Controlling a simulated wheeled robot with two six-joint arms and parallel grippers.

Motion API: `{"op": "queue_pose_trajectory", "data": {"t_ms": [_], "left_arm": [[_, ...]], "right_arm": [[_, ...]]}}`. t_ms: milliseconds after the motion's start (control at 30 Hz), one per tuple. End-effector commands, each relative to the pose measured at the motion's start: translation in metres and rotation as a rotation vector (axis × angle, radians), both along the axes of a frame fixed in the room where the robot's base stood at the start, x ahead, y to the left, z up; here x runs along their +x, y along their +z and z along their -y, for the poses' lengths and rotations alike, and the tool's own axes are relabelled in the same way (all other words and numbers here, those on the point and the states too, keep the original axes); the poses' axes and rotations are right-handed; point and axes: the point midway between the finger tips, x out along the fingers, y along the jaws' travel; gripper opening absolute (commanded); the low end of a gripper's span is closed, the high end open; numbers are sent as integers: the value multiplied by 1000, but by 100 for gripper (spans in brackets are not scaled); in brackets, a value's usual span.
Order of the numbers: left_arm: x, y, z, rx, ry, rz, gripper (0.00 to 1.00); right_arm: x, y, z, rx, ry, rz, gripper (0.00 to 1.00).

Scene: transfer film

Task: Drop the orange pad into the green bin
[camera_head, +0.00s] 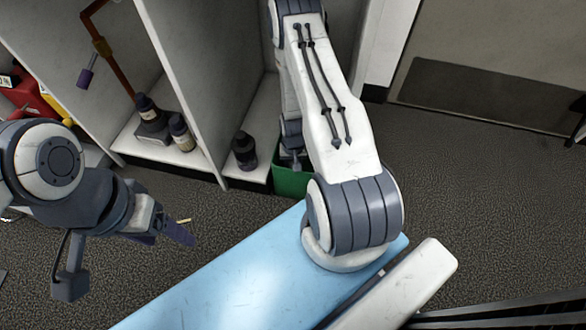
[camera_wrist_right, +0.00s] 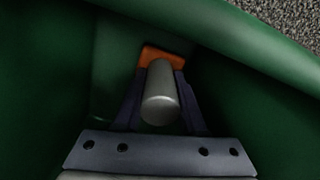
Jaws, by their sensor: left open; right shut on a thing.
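The green bin (camera_head: 294,184) stands on the floor by the white shelving in the head view, partly hidden by my right arm. Its green walls (camera_wrist_right: 235,38) fill most of the right wrist view. My right gripper (camera_wrist_right: 160,72) is inside the bin's opening, its dark fingers shut around the orange pad (camera_wrist_right: 153,52). A grey cylinder (camera_wrist_right: 160,98) shows between the fingers; I cannot tell what it belongs to. In the head view the pad and right fingertips are hidden. My left gripper (camera_head: 165,233) is open and empty, over the floor at left.
White shelving (camera_head: 205,75) borders the bin, with dark bottles (camera_head: 245,150) on its low shelves. A light blue surface (camera_head: 240,275) lies in front, below my right arm. A small yellow piece (camera_head: 184,220) shows near my left gripper. The carpet at right is mostly clear.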

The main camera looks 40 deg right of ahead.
Motion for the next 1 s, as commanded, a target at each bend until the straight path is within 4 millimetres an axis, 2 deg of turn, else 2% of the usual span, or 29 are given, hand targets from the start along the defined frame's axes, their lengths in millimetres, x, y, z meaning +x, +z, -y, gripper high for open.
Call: {"op": "queue_pose_trajectory", "data": {"t_ms": [500,533,600,867,1000], "left_arm": [[0,-5,0,0,0,0,70],[0,-5,0,0,0,0,70],[0,-5,0,0,0,0,70],[0,-5,0,0,0,0,70],[0,-2,0,0,0,0,70]], "right_arm": [[0,-12,0,0,0,0,0],[0,-12,0,0,0,0,44],[0,-12,0,0,0,0,70],[0,-13,0,-1,0,2,70],[1,-6,1,-1,0,4,70]]}}
